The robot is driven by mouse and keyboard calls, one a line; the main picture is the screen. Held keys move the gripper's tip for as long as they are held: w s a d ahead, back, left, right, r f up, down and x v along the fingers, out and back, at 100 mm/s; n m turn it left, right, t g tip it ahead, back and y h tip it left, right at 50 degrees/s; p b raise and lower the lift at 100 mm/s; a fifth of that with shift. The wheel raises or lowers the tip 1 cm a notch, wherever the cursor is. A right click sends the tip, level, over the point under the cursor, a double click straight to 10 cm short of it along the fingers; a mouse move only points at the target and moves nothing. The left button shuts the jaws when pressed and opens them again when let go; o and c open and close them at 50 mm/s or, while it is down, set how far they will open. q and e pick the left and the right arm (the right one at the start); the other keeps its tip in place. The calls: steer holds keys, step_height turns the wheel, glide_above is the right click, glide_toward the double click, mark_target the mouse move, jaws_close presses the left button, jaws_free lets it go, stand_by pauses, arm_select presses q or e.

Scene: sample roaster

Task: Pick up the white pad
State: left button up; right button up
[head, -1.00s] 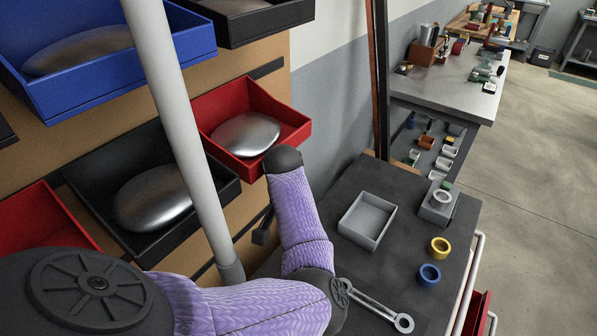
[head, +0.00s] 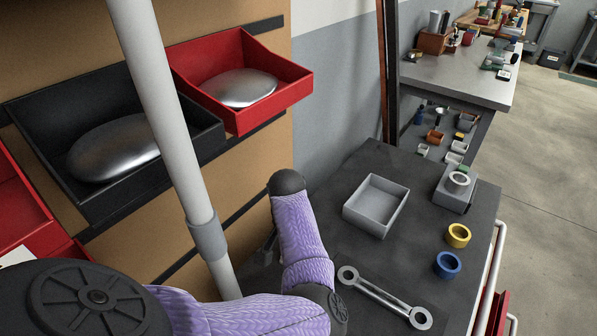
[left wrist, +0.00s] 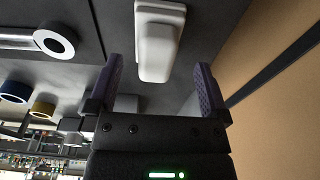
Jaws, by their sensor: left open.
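The white pad (left wrist: 158,45) shows in the left wrist view as a pale, rounded block on a wider base, at the top middle on a dark surface. In the head view it does not show. My left gripper (left wrist: 160,80) is open, its two dark fingers wide apart. The pad lies ahead of and between the fingers in the picture, and I see no finger touching it. In the head view my purple arm hides most of the left gripper. My right gripper is not in view.
A double-ended wrench (head: 382,298), a grey open tray (head: 376,205), a blue ring (head: 447,265) and a yellow ring (head: 458,236) are on the dark cart top (head: 330,225). A grey pole (head: 165,90) stands before the wall bins. The red bin (head: 290,88) holds a silvery rounded object.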

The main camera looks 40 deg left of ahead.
arm_select(q)
steer(key=f, duration=0.1)
steer(key=f+b, duration=0.2)
steer(key=f, duration=0.1)
steer(key=shift+w+d, duration=0.15)
steer(key=shift+w, duration=0.1)
steer(key=shift+w+f+b, duration=0.1)
steer(key=shift+f+b, duration=0.2)
steer(key=shift+r, duration=0.25)
steer(key=c, duration=1)
steer(key=shift+c, duration=1.3)
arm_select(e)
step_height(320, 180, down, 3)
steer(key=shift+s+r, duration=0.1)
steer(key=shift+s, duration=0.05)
